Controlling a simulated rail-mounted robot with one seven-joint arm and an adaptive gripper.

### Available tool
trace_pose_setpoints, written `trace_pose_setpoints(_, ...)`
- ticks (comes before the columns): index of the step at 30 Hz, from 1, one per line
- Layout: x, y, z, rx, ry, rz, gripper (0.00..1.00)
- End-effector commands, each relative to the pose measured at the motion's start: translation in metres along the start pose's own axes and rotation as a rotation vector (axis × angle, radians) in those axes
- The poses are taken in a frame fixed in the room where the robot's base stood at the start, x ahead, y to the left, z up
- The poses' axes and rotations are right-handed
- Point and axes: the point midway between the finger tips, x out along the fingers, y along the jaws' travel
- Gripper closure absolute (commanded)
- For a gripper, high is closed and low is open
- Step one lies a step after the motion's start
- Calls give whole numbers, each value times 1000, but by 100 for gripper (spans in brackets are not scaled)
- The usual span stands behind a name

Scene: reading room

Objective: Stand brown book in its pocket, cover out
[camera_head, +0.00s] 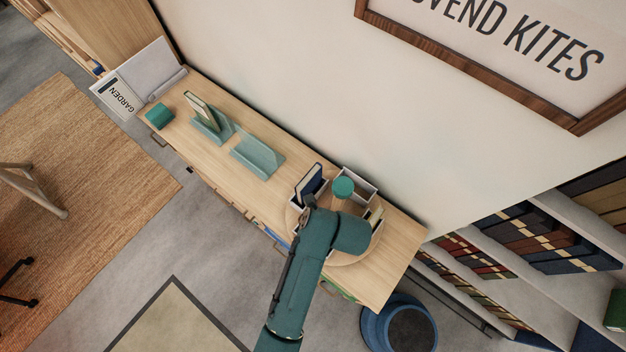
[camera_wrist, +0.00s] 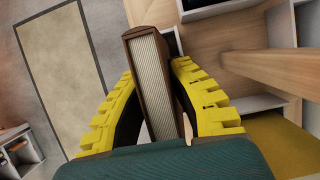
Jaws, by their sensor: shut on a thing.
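The brown book (camera_wrist: 150,90) is upright between the two yellow fingers of my gripper (camera_wrist: 153,72) in the wrist view, page edges facing the camera and brown cover at the sides. The round wooden stand (camera_head: 345,258) sits at the right of the long desk. It carries white-walled pockets around a teal-topped post (camera_head: 343,187). One pocket (camera_head: 358,184) at the back looks empty; the left one holds a dark blue book (camera_head: 309,182); the right one holds a pale-paged book (camera_head: 375,215). My arm hides the stand's front and my gripper in the head view.
A teal holder (camera_head: 257,158) stands empty on the desk (camera_head: 225,160); another at left holds a book (camera_head: 199,106). A teal box (camera_head: 159,115) and a GARDEN sign (camera_head: 120,97) are at the far end.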

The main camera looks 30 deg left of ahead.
Motion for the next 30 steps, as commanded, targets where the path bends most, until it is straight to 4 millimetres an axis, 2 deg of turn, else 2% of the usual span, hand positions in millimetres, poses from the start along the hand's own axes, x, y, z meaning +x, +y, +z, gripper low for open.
trace_pose_setpoints(13, 7, -1, -3, -1, -1, -2, 100)
trace_pose_setpoints(14, 7, -1, -3, -1, -1, -2, 79)
trace_pose_setpoints(17, 7, -1, -3, -1, -1, -2, 60)
trace_pose_setpoints(18, 7, -1, -3, -1, -1, -2, 57)
trace_pose_setpoints(26, 7, 0, -4, 0, 0, 0, 57)
trace_pose_setpoints(30, -7, -1, -3, 0, -1, -3, 57)
